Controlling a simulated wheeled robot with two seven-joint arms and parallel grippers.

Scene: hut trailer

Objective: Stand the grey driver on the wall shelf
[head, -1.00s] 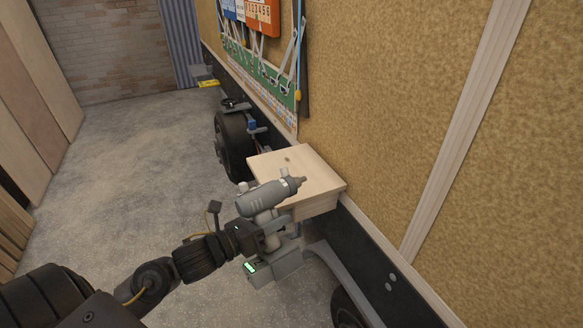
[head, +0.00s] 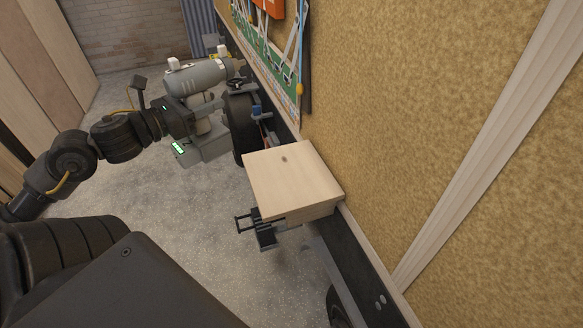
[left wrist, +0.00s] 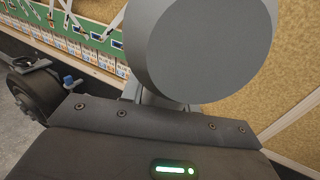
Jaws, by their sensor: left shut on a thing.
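The grey driver (head: 197,76) is held in the air in the head view, left of and beyond the wall shelf in the picture. Its nose points right, and its base with a green light hangs downward. My left gripper (head: 206,112) is shut on its handle and partly hides it. The wall shelf (head: 290,180), a pale wooden block, has a bare top apart from a small dark spot. The driver is apart from it. My right gripper is not in view.
The tan trailer wall (head: 420,110) rises right of the shelf. A small dark frame (head: 262,228) sticks out below the shelf's front edge. A wheel (head: 240,125) stands behind the driver. A green board (head: 275,62) hangs on the wall. The floor at left is open.

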